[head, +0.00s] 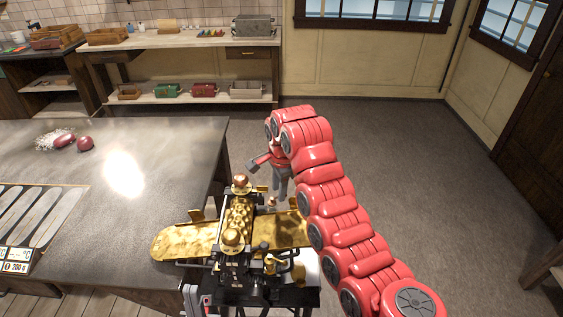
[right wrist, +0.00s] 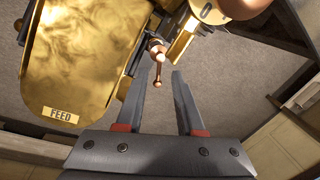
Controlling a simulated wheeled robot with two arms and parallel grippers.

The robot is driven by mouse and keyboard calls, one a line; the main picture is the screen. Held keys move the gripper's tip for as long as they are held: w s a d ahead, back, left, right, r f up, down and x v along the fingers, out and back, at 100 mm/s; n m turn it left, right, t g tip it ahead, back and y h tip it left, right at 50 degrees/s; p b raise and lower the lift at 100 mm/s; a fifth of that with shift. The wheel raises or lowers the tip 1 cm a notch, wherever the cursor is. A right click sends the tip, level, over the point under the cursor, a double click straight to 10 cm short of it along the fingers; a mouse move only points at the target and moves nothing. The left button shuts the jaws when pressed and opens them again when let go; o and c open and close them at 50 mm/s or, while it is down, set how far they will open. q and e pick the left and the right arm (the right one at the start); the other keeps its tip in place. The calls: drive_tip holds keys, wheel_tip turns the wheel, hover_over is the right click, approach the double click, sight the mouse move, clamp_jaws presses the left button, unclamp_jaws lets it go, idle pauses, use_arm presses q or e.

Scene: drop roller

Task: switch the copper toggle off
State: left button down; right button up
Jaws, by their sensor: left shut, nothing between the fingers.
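The copper toggle (right wrist: 158,68) is a small lever with a rounded end on the side of the brass drop roller (head: 237,218). In the right wrist view it points toward my right gripper (right wrist: 159,80), whose fingers are open on either side of its line. The lever's tip lies near the gap between the fingertips; contact is not visible. In the head view the right gripper (head: 281,186) is behind the roller, partly hidden. What seems to be my left gripper (head: 191,297) is low at the roller's front left, mostly cut off, shut and empty.
A brass plate marked FEED (right wrist: 85,60) is close to the right gripper's left finger. A grey counter (head: 150,190) with dark red items (head: 85,143) stands at left. Shelves (head: 190,95) line the back wall.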

wheel_tip(320, 180, up, 16)
drive_tip(key=s+d, duration=0.1)
drive_tip(key=s, duration=0.1)
drive_tip(key=shift+s, duration=0.2)
drive_tip(key=shift+w+f, duration=0.1)
drive_tip(key=shift+d, duration=0.1)
